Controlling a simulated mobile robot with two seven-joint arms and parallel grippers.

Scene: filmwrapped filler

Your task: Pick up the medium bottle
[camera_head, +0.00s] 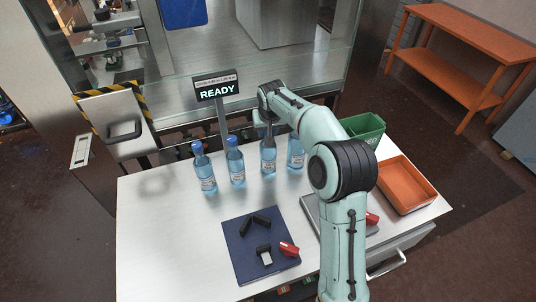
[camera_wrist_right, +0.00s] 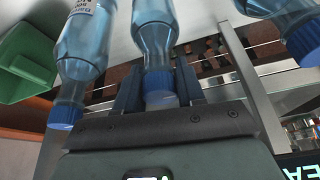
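A row of blue-capped, clear blue bottles stands upright at the back of the table. There is one at the left (camera_head: 203,170), a second (camera_head: 236,166), a third (camera_head: 268,156), and one at the right (camera_head: 295,151) partly behind my arm. I cannot tell from size alone which is the medium one. My right gripper (camera_head: 267,126) is at the top of the third bottle. In the right wrist view, my gripper's fingers (camera_wrist_right: 158,88) lie close against both sides of this bottle's (camera_wrist_right: 154,32) neck and cap and look shut on it. My left gripper is not in view.
Neighbouring bottles stand close on both sides. A READY sign (camera_head: 216,91) rises behind the row. A green bin (camera_head: 366,128) and an orange tray (camera_head: 407,184) are at the right. A dark blue mat (camera_head: 240,257) with black and red pieces lies in front. The table's left is clear.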

